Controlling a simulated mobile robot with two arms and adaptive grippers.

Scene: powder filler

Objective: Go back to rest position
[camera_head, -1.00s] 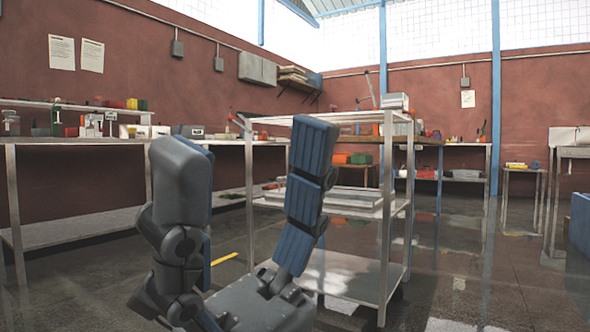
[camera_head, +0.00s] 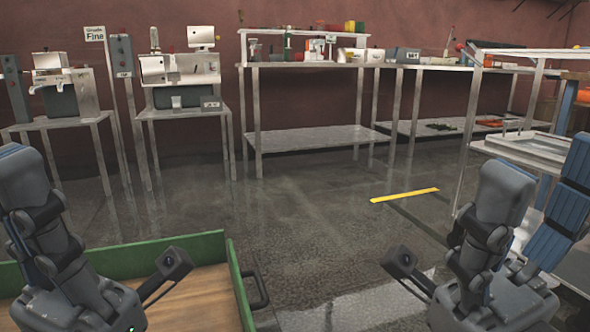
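My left gripper (camera_head: 22,165) is at the lower left edge in the head view, with one grey-and-blue finger pointing up. Its other finger is not visible, so I cannot tell whether it is open. My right gripper (camera_head: 543,165) is at the lower right, pointing up. Its two fingers stand apart with nothing between them, so it is open and empty. Both grippers are raised in the foreground, well apart from each other.
A green-rimmed tray with a wooden floor (camera_head: 238,280) is at the lower left. Two machines (camera_head: 60,90) (camera_head: 180,72) on stands and a long shelf bench (camera_head: 310,138) line the back wall. A metal rack (camera_head: 505,143) stands at the right. The middle floor is clear, with a yellow strip (camera_head: 405,195).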

